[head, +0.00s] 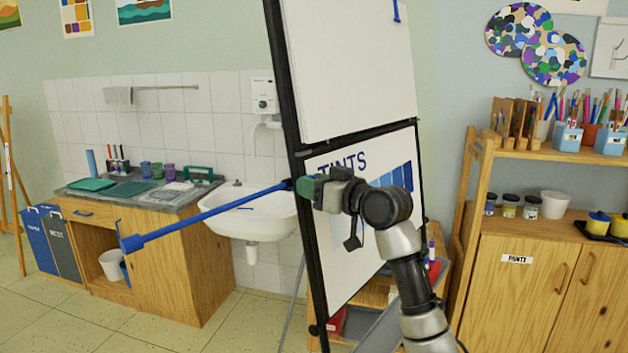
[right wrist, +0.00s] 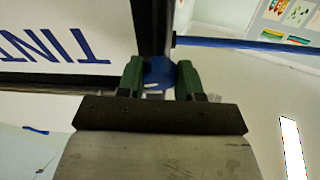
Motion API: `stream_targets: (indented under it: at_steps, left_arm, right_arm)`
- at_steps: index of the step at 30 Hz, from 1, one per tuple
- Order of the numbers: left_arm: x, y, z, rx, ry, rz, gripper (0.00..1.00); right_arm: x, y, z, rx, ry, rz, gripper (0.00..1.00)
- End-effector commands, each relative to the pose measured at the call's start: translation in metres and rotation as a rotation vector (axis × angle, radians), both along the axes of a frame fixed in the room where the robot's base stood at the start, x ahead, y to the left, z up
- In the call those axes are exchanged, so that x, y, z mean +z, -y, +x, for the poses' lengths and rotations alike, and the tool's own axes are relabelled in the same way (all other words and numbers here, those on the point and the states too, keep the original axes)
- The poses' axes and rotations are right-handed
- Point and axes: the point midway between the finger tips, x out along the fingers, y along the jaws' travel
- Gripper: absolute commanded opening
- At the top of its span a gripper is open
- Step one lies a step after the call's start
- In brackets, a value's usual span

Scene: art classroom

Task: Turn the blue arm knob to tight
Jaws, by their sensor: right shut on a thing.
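The blue arm (head: 215,214) sticks out to the left from the black frame of the easel board (head: 350,70). It slopes down to a thicker blue end at the lower left. My right gripper (head: 303,187) is at the frame's edge where the blue arm begins. In the right wrist view, the blue knob (right wrist: 158,72) sits between the two green fingertips, and the gripper (right wrist: 160,78) is shut on it. A small white mark shows on the knob. The blue arm (right wrist: 240,43) runs off to the right there. In the head view the fingers mostly hide the knob. My left gripper is not in view.
A white sink (head: 255,218) and a wooden counter (head: 160,265) stand behind the blue arm. A wooden shelf cabinet (head: 520,280) with paints and brushes is at the right. A grey tray (head: 385,325) shows below the board. Floor is clear at the lower left.

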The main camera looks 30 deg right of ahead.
Motion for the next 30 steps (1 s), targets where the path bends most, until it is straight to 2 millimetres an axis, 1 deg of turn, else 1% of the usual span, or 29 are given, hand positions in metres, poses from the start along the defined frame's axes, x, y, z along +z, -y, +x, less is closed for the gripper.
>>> stream_targets:
  at_steps: [1, 8, 17, 30]
  left_arm:
    - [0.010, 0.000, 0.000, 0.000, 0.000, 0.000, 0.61]
    - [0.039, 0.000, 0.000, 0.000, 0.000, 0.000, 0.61]
    - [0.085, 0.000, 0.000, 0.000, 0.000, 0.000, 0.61]
    - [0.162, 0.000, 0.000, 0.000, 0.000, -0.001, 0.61]
  right_arm:
    - [0.004, -0.001, 0.000, -0.007, -0.013, 0.032, 0.12]
    - [0.006, -0.001, 0.000, -0.046, -0.076, 0.225, 0.12]
    - [0.008, -0.002, 0.000, -0.101, -0.161, 0.494, 0.12]
    - [0.010, -0.003, 0.000, -0.183, -0.287, 0.887, 0.12]
